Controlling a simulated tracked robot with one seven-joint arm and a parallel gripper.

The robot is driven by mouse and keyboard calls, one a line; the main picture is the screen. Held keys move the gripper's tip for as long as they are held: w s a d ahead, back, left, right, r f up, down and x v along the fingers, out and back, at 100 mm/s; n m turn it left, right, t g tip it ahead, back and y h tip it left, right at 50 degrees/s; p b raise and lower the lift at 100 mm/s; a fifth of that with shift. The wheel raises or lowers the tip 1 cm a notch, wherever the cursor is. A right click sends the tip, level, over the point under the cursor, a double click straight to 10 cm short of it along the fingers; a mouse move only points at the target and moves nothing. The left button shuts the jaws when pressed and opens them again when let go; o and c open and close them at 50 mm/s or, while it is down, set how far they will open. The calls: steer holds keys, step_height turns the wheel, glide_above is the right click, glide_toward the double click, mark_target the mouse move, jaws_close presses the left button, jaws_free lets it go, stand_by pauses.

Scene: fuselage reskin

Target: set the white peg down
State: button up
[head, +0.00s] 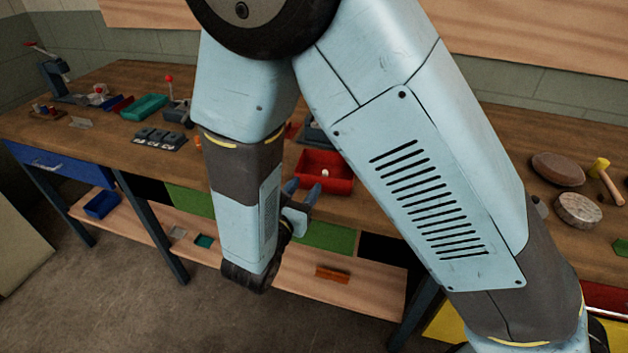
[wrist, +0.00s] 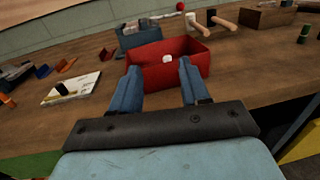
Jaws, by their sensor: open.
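The white peg (wrist: 167,59) shows as a small white piece inside the red bin (wrist: 195,48) in the wrist view. In the head view the white peg (head: 325,173) also shows inside the red bin (head: 338,184) on the bench. My gripper (wrist: 156,72) has its two blue fingers spread apart in front of the bin's near side, with nothing between them. In the head view my gripper (head: 303,190) is at the bench's front edge beside the bin, partly hidden by my arm.
The wooden bench (wrist: 238,90) holds a blue-grey box (wrist: 139,35) behind the bin, a white booklet (wrist: 72,88) at left and hammers (wrist: 222,20) behind right. In the head view a hammer (head: 605,180) and round blocks (head: 578,209) lie at right. Shelves run below.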

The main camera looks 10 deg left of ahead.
steer(key=shift+s, duration=0.4)
steer(key=w+d+r+m+g+h, duration=0.1)
steer(key=d+r+m+g+h, duration=0.1)
steer(key=d+r+m+g, duration=0.45)
steer(key=w+d+r+m+g+h, duration=0.1)
steer(key=w+d+m+g+h, duration=0.2)
steer(key=d, duration=0.7)
steer(key=d+r+m+g+h, duration=0.2)
steer(key=d+r+m+g, duration=0.15)
steer(key=d+m, duration=0.45)
steer(key=s+d+r+m+t+y, duration=0.1)
steer(key=s+d+r+m+y, duration=0.9)
steer(key=m, duration=0.6)
steer(key=d+r, duration=0.2)
steer(key=d, duration=0.1)
steer(key=shift+s+d+r, duration=0.25)
steer(key=shift+d+r, duration=0.05)
steer(key=shift+d, duration=0.05)
